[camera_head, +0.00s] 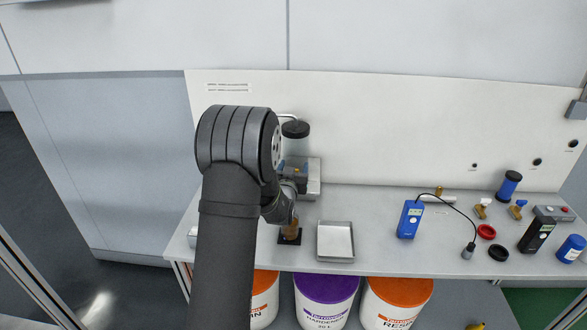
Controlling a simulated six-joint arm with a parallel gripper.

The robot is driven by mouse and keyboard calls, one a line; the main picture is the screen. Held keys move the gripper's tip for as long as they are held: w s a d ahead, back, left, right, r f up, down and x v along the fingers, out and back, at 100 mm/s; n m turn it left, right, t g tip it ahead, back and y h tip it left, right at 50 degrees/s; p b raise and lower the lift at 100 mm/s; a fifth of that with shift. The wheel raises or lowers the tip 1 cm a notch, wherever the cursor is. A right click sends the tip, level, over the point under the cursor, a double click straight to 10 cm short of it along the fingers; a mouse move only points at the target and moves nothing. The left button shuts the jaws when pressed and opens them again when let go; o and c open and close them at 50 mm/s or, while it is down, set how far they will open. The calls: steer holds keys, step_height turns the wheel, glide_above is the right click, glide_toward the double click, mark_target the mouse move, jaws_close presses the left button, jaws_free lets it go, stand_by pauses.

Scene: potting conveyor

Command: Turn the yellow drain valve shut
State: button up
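A small brass valve with a yellowish handle (482,208) lies on the bench at the right. It is too small to tell how its handle is turned. A similar brass valve with a blue handle (517,210) is just right of it. My arm reaches up from the bottom and bends down at its wrist to my gripper (288,216), left of the metal tray. A brownish, brass-like piece on a dark square base (290,237) shows right beneath the wrist. The fingers are not clear, so I cannot tell whether they touch it.
A shallow metal tray (335,256) lies beside the wrist. A machine with a dark-capped cylinder (295,131) stands behind my arm. A blue meter (410,219) with a cabled probe, red and black rings, and bottles occupy the right. Buckets (397,300) stand below the bench edge.

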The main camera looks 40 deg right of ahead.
steer(key=shift+s+a, duration=0.1)
steer(key=v, duration=1.7)
steer(key=shift+a, duration=0.1)
steer(key=w+d+r+n+g+y, duration=0.1)
steer(key=w+d+r+y, duration=0.25)
steer(key=w, duration=0.45)
steer(key=w+d+r+n+g+y, duration=0.15)
steer(key=w+r, duration=0.25)
steer(key=w, duration=0.5)
steer(key=d+r+m+g+y, duration=0.2)
steer(key=d+r+g+y, duration=0.1)
steer(key=d+r+g, duration=0.4)
steer(key=s+r+g+y, duration=0.2)
steer(key=s+r+y, duration=0.2)
steer(key=s+y, duration=0.25)
steer(key=shift+m+h, duration=0.25)
steer(key=shift+h, duration=0.1)
steer(key=f, duration=1.6)
steer(key=shift+s+f, duration=0.3)
